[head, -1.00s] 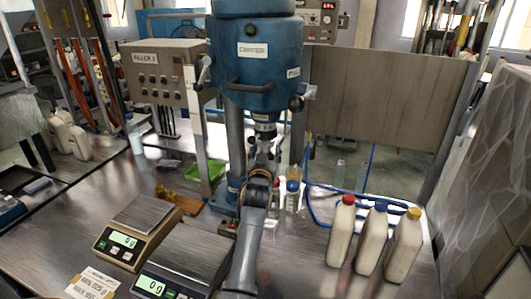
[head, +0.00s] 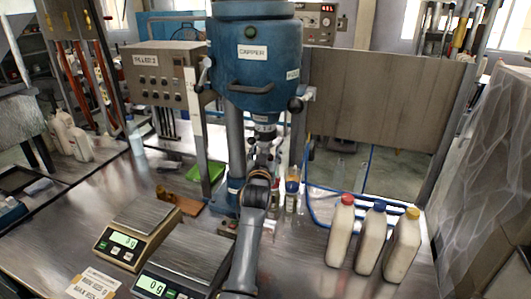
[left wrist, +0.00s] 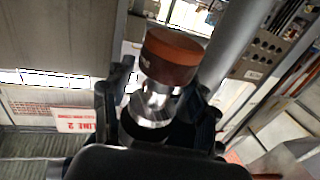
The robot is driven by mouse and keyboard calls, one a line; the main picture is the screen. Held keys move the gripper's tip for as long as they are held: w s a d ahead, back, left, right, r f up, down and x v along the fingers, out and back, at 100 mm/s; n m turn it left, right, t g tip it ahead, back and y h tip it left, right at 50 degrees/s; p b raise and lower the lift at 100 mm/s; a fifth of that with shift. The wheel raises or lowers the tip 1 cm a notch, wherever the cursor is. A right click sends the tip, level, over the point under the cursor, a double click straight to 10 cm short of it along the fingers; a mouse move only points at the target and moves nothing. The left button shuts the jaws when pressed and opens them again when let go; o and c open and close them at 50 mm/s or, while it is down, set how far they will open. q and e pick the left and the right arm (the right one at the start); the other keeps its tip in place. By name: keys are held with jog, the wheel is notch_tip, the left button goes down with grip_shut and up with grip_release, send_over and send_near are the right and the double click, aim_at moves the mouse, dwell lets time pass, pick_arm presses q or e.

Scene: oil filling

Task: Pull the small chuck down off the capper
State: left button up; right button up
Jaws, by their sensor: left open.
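The blue capper (head: 254,70) hangs over the bench in the head view. A narrow metal chuck (head: 265,128) shows below its body, partly hidden by my left gripper (head: 264,152), which is just under it. In the left wrist view a brown-red cylinder with an orange band (left wrist: 172,58) sits beyond the fingers, with a shiny silver piece (left wrist: 154,104) at its near end. The fingers of my left gripper (left wrist: 155,112) stand apart on either side of the silver piece. Whether they touch it I cannot tell. My right gripper does not show.
Three white jugs (head: 373,240) with red, blue and yellow caps stand at the right. Two scales (head: 140,235) sit at the front left. A small bottle (head: 292,194) stands right beside my arm. A green tray (head: 207,174) and the filler box (head: 160,77) are at the left.

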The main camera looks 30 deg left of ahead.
pick_arm(q)
jog(key=shift+f, duration=0.2)
jog(key=shift+f+b, duration=1)
jog(key=shift+f, duration=0.4)
jog(key=shift+c, duration=0.6)
grip_shut()
jog(key=shift+r, duration=0.1)
jog(key=shift+f, duration=0.4)
